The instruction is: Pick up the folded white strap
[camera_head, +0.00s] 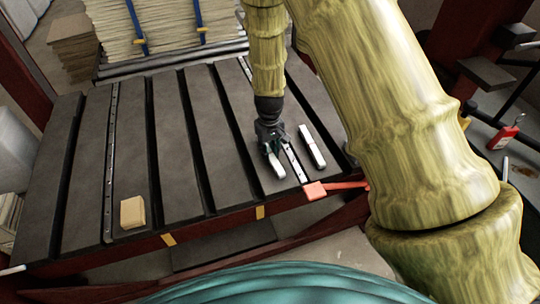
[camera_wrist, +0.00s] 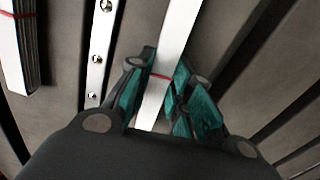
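A folded white strap (camera_head: 277,167) with a thin red band shows beneath my gripper in the head view. In the wrist view this strap (camera_wrist: 179,32) runs lengthwise between the teal fingers. My gripper (camera_wrist: 165,68) has one finger on each side of the strap, close to its edges near the red band. I cannot tell whether the fingers press on it. In the head view my gripper (camera_head: 270,143) is low over the slatted table (camera_head: 130,110), and it hides the far end of the strap. Whether the strap touches the table is unclear.
A second folded white strap (camera_head: 312,146) lies to the right; it shows at the upper left in the wrist view (camera_wrist: 12,60). A metal rail with holes (camera_wrist: 97,50) lies between the straps. A tan block (camera_head: 132,212) and a red-orange object (camera_head: 335,188) are near the front edge.

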